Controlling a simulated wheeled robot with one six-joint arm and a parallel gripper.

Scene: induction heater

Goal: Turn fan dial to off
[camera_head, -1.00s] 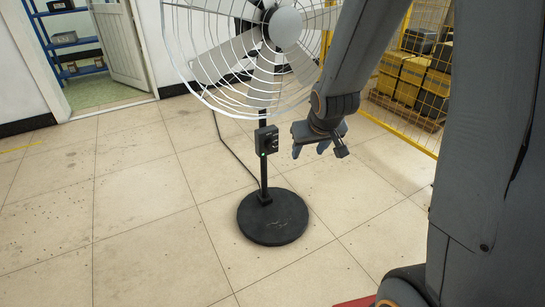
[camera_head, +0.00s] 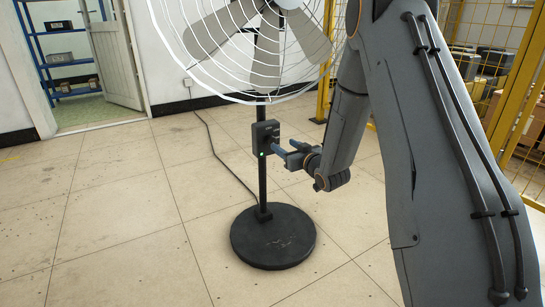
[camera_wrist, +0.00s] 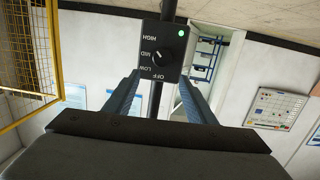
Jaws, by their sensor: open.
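The fan's dark control box (camera_head: 265,134) is mounted on the fan's pole, with a lit green light. In the wrist view the control box (camera_wrist: 163,50) appears upside down, with HIGH, MID, LOW and OFF labels. Its dial (camera_wrist: 158,57) is a small dark knob with a white mark that seems to point toward MID; the exact setting is hard to read. My gripper (camera_head: 276,147) is beside the box's front face. In the wrist view my gripper (camera_wrist: 159,77) is open, its blue fingers spread to either side of the dial. I cannot tell whether they touch the box.
The fan's wire cage (camera_head: 240,45) is just above the box. The round black base (camera_head: 272,236) stands on the tiled floor, with a cable (camera_head: 212,140) behind. A yellow fence (camera_head: 512,90) stands at the right. Floor to the left is clear.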

